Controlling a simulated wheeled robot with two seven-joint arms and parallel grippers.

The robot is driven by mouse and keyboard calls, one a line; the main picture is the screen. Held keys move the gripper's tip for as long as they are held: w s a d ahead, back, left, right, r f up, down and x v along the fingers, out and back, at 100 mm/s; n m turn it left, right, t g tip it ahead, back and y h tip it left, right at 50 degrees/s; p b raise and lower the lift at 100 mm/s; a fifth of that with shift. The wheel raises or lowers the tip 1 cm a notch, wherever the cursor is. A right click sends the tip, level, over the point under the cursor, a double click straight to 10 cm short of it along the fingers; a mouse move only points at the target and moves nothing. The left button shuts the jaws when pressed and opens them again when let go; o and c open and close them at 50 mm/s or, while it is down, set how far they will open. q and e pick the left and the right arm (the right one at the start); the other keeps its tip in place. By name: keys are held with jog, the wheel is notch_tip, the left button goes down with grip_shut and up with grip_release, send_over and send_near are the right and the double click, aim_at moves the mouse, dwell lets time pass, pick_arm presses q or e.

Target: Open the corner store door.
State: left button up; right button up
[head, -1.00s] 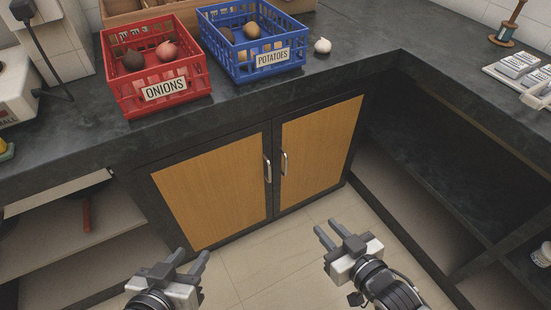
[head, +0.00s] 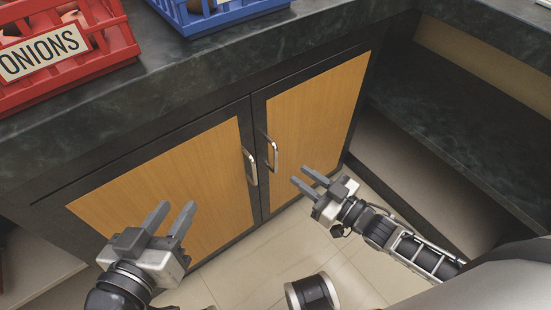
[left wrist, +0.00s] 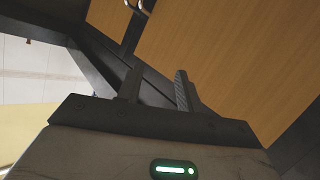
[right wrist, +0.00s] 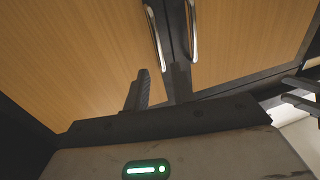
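A corner cabinet under the counter has two closed wooden doors in dark frames, a left door (head: 165,185) and a right door (head: 318,105). The left door's handle (head: 250,166) and right door's handle (head: 271,151) are upright metal bars beside the middle seam. Both handles also show in the right wrist view, the left one (right wrist: 154,38) and the right one (right wrist: 193,32). My left gripper (head: 172,208) is open and empty before the left door, left of its handle. My right gripper (head: 299,176) is open and empty, right of and below the right handle, touching neither.
The dark stone counter (head: 180,95) overhangs the doors. A red onion crate (head: 70,65) and a blue crate (head: 215,18) stand on it. Open dark shelving (head: 450,130) is at the right. Tiled floor (head: 265,265) is clear below the doors.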

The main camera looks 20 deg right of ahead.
aim_at(277, 159)
jog(key=b+x, duration=0.2)
jog(key=x, duration=0.6)
jog(key=shift+w+a, duration=0.2)
jog(key=shift+w, duration=0.1)
pick_arm(q)
jog(key=shift+w+d+r+n+t+h, duration=0.2)
jog(key=shift+d+r+n+t+h, duration=0.1)
jog(key=shift+d+r+n+h, duration=0.15)
pick_arm(e)
jog(key=shift+w+a, duration=0.15)
jog(key=shift+w, duration=0.05)
grip_shut()
